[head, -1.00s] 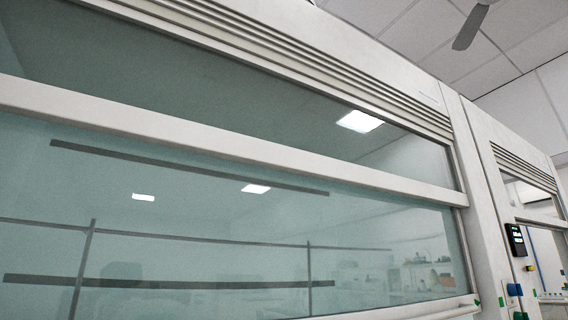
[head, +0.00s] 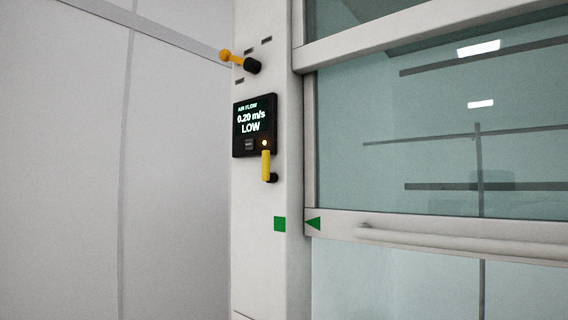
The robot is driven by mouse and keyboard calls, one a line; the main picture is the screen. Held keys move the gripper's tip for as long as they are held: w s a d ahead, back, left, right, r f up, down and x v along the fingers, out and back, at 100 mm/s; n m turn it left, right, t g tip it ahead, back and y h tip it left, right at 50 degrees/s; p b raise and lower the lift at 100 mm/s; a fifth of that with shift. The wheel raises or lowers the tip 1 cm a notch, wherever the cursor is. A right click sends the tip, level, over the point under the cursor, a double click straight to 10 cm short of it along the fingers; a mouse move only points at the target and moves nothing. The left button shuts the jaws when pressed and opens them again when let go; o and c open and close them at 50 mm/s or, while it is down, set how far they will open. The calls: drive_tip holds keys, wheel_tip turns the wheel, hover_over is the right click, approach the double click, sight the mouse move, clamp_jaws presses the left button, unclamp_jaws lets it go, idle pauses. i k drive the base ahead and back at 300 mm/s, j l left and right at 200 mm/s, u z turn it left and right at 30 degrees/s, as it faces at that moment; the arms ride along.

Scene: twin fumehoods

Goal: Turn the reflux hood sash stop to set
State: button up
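Two levers sit on the white post (head: 262,270) left of a fumehood sash; no label shows which is the sash stop. The upper is an orange lever (head: 237,58) on a black hub (head: 252,66), pointing left and slightly up, with several dark tick marks around it. The lower is a yellow handle (head: 266,165), upright, with a black pivot at its lower end, just below the air flow display (head: 254,125). The display reads 0.20 m/s LOW. My gripper is out of view.
A rounded sash handle (head: 460,242) juts along the sash's lower edge, with an opening below it. A plain pale wall (head: 60,170) fills the left side. No obstacle shows in front of the post.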

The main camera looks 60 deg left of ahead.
sight(267, 176)
drive_tip(key=u, duration=1.5)
